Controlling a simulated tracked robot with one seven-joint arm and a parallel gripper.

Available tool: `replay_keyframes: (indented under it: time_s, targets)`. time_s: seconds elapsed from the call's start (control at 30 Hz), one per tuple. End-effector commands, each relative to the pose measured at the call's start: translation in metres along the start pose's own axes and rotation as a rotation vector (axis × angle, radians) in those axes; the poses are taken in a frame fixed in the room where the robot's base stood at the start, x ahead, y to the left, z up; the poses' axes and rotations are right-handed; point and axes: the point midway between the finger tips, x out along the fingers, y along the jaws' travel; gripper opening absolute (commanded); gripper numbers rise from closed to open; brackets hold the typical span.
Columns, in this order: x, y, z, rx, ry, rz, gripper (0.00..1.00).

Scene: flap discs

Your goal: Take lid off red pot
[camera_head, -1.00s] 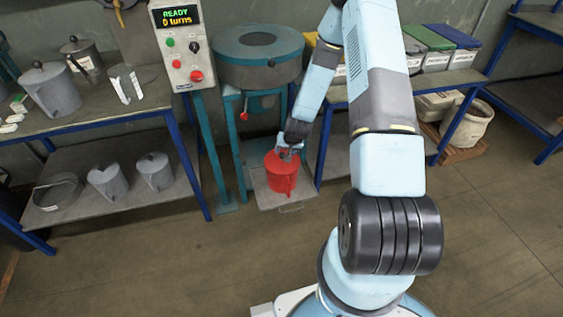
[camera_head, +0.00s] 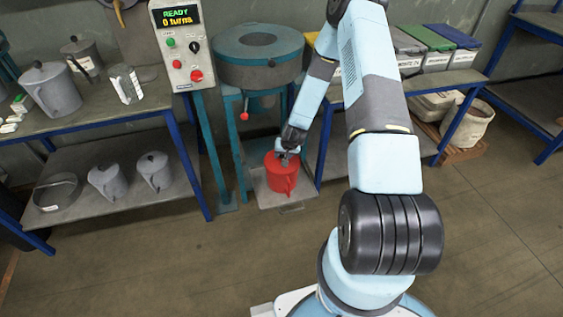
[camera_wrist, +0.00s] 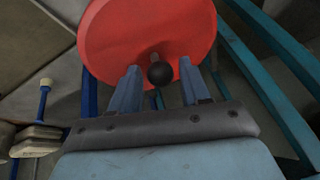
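The red pot (camera_head: 281,181) stands upright on a low grey shelf of the teal stand. Its round red lid (camera_wrist: 125,30) fills the top of the wrist view, with a black ball knob (camera_wrist: 160,73) on a short stem. The lid appears to sit on the pot. My gripper (camera_wrist: 160,78) is open at the lid. Its two fingers stand either side of the knob, with a visible gap on each side. In the head view my gripper (camera_head: 288,154) is just above the pot and hides part of the lid.
The teal drum machine (camera_head: 258,72) rises behind the pot, with stand legs close on both sides. A control box (camera_head: 182,45) reads READY, 0 turns. Grey pots stand on the left workbench (camera_head: 110,117) and its lower shelf. The floor in front is clear.

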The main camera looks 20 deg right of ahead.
Motion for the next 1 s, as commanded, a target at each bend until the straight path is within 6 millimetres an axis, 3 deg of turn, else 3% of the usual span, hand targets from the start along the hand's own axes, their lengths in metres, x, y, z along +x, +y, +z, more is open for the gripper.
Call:
replay_keyframes:
  time_s: [0.47,0.77,1.0]
  targets:
    - [0.000,0.000,0.000,0.000,0.000,0.000,0.00]
    - [-0.002,0.000,-0.001,0.000,0.001,0.000,0.00]
    - [-0.020,-0.005,-0.010,-0.001,0.003,-0.001,0.00]
